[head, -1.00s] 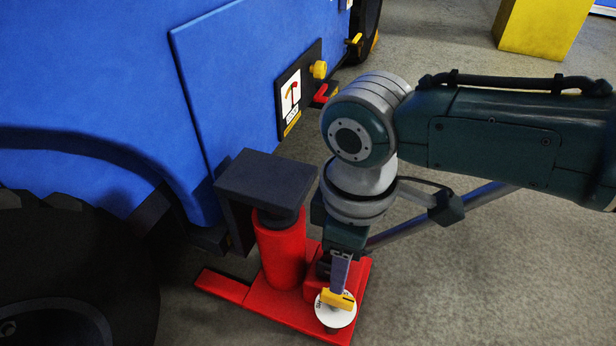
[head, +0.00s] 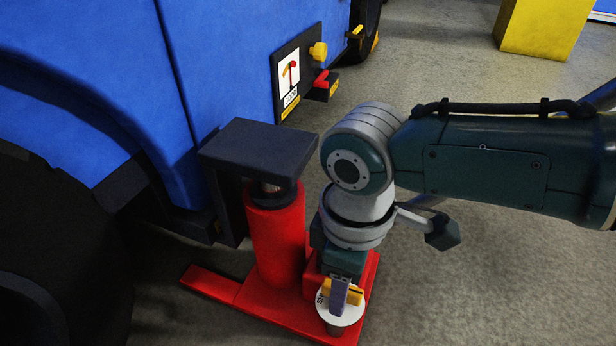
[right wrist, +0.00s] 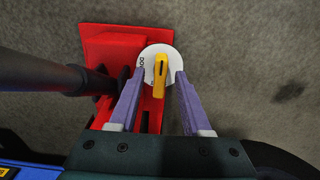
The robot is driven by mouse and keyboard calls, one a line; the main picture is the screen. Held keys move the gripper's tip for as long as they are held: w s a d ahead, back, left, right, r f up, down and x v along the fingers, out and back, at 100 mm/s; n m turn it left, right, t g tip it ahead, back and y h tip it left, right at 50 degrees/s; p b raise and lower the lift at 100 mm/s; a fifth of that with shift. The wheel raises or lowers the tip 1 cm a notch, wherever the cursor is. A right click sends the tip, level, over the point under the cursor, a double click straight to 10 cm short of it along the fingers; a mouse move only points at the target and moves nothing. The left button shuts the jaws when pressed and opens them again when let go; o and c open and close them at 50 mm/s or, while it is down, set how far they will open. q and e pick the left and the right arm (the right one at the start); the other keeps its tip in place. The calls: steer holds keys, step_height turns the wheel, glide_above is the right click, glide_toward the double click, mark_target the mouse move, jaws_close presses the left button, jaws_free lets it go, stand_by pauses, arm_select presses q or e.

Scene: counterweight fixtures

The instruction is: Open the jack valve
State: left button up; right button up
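The red jack (head: 276,240) stands on the floor beside the blue machine, with a dark plate (head: 259,150) at its top. A white round dial (head: 327,310) sits on the right end of its red base, with a yellow valve handle (head: 357,293) across it. The handle also shows in the right wrist view (right wrist: 159,82). My right gripper (head: 345,298) points down at the handle. In the right wrist view its two purple fingers (right wrist: 159,76) are apart, one on each side of the handle, with gaps visible. My left gripper is not in view.
The blue machine (head: 225,60) fills the left, with a dark wheel below it. A yellow block (head: 545,28) stands far back. Grey floor lies clear at right.

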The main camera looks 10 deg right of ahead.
jaws_close()
stand_by(0.4)
